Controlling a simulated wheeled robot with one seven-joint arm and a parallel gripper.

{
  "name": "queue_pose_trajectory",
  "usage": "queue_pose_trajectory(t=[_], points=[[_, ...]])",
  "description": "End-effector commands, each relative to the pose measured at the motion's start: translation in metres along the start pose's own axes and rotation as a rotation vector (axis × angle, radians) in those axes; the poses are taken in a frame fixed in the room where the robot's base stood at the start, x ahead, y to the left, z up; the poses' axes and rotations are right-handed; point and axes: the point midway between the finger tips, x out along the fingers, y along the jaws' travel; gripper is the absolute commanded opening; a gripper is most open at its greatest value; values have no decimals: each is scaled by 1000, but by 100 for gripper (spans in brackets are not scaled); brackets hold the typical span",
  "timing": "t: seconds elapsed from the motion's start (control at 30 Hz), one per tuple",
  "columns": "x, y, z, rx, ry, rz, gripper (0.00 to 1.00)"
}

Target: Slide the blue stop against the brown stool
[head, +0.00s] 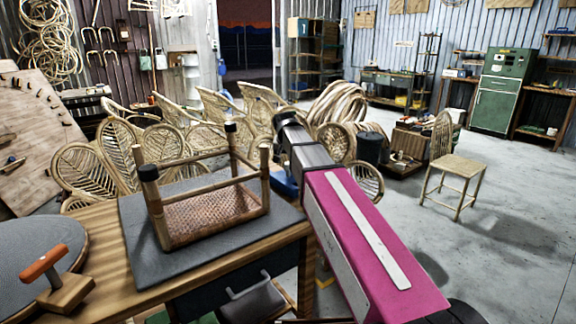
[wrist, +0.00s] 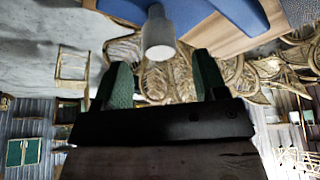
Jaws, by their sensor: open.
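The brown stool (head: 215,212) lies on the grey mat (head: 145,265) on the table, woven seat down and dark-capped legs up. A small part of the blue stop (head: 285,183) shows just right of the stool; my arm hides the rest, and I cannot tell whether they touch. In the wrist view the blue stop (wrist: 238,12) is at the top, with a grey knob (wrist: 158,35) beside it that seems to belong to it. My gripper (wrist: 161,62) is open, its green fingers to either side of the knob in the picture, holding nothing. My arm's end hides it in the head view.
An orange-handled wooden block (head: 62,285) and a grey round plate (head: 25,255) are at the table's left. Several rattan chairs crowd behind the table. A rattan chair (head: 456,165) stands on the open floor at right.

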Motion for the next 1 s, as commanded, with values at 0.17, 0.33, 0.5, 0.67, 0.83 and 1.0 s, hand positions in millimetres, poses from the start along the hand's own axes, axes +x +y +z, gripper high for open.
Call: queue_pose_trajectory(t=[0.17, 0.33, 0.5, 0.67, 0.83, 1.0], points=[[27, 0, 0, 0, -2, 1, 65], [40, 0, 0, 0, 0, 0, 65], [44, 0, 0, 0, 1, 0, 65], [44, 0, 0, 0, 1, 0, 65], [44, 0, 0, 0, 0, 0, 26], [44, 0, 0, 0, 0, 0, 0]])
